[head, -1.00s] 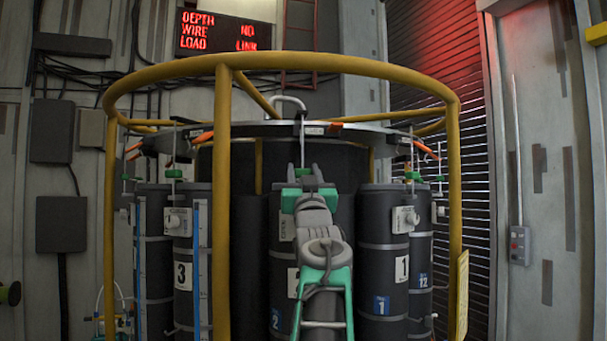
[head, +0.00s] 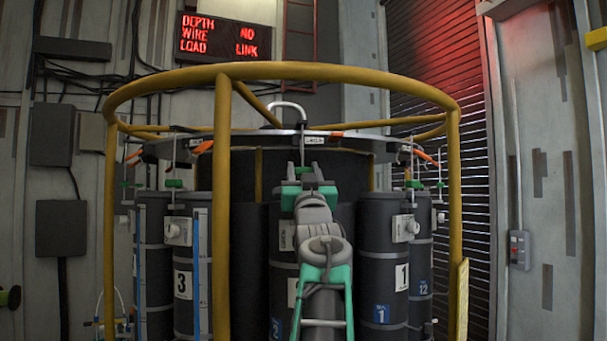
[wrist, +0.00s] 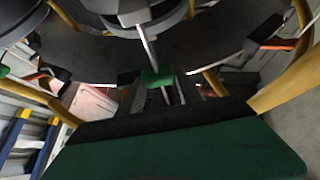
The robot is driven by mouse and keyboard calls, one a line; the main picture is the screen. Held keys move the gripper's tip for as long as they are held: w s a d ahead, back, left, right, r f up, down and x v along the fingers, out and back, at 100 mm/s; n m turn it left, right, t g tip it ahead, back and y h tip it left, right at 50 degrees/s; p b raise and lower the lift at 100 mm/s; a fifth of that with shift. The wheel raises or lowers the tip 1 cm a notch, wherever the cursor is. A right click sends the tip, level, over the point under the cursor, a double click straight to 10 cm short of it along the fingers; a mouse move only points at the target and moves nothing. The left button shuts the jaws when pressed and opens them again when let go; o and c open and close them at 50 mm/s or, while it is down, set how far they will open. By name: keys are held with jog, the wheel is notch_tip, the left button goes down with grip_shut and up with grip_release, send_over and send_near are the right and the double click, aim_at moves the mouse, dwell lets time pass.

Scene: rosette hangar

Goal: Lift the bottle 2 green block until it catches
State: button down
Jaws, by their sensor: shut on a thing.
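Bottle 2 (head: 282,275) is a dark upright cylinder in the middle of the rack in the head view, largely hidden behind my arm. Its green block (head: 304,171) sits on a thin vertical rod above the bottle. In the wrist view the green block (wrist: 158,77) shows on the pale rod, just beyond a broad black and green finger. My gripper (head: 309,183) is at the block, shut on it. The contact itself is mostly hidden. The block stands higher than the green blocks of the neighbouring bottles.
A yellow guard ring (head: 330,72) with posts surrounds the rack, and one post (head: 221,220) stands left of my arm. Bottle 3 (head: 183,255) is at left and bottle 1 (head: 385,270) at right. A red-lettered display (head: 224,37) reads "NO LINK".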

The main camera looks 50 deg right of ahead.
notch_tip(320, 180, up, 7)
jog(key=p, duration=0.4)
jog(key=shift+f+p, duration=0.15)
jog(key=shift+p, duration=0.15)
jog(key=c, duration=0.8)
grip_release()
jog(key=shift+c, duration=0.2)
jog(key=shift+f, duration=0.1)
jog(key=shift+f, duration=0.1)
jog(key=b+v, duration=0.9)
jog(key=b, duration=0.1)
jog(key=shift+s+d, duration=0.1)
